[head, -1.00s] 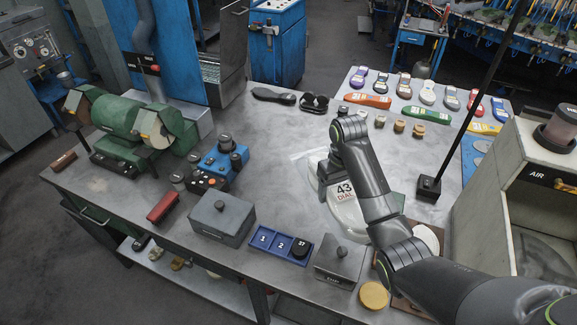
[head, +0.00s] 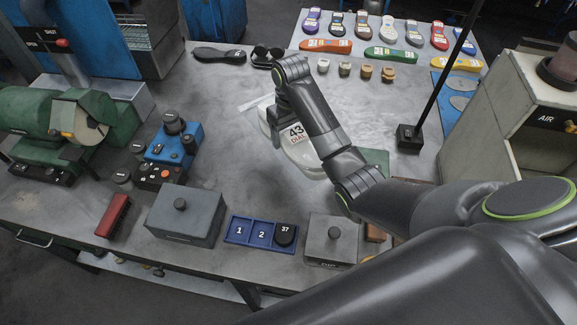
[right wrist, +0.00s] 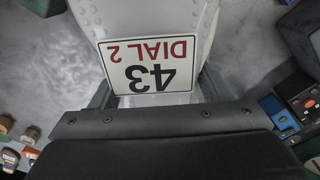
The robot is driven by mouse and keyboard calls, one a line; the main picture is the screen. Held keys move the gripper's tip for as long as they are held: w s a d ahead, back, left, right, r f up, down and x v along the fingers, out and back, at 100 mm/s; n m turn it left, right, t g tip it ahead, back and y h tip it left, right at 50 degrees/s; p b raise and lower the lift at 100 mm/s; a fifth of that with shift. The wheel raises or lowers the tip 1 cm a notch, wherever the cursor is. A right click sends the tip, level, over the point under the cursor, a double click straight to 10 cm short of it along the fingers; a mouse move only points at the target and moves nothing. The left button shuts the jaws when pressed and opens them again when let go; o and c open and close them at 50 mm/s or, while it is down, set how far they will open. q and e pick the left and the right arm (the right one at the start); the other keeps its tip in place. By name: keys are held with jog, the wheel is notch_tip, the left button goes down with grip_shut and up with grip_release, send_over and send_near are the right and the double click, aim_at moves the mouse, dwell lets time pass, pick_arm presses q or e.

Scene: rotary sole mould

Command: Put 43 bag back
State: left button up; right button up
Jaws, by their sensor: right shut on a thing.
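The 43 bag (head: 303,157) is pale and rounded, with a white label reading "43 DIAL 2" in black and red. In the head view it is over the middle of the grey bench, partly behind my right arm. I cannot tell whether it touches the bench. My right gripper (head: 274,125) is shut on it. In the right wrist view the bag (right wrist: 140,18) fills the upper middle, its label upside down, between the fingers of my right gripper (right wrist: 158,98). My left gripper is not in view.
A blue tray (head: 248,219) marked 1 and 2 holds a black 37 piece (head: 285,235). Grey lidded boxes (head: 187,215) (head: 331,243) flank it. A black pole base (head: 409,137) stands right. Several coloured soles (head: 390,56) line the back. The AIR cabinet (head: 505,100) is right.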

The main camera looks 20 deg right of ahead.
notch_tip(320, 180, down, 7)
jog(key=shift+f+p, duration=0.1)
jog(key=shift+p, duration=0.6)
jog(key=shift+f, duration=0.45)
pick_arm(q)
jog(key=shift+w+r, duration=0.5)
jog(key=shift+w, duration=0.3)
pick_arm(e)
jog(key=shift+f, duration=1.95)
jog(key=o, duration=1.3)
jog(key=shift+f, duration=0.15)
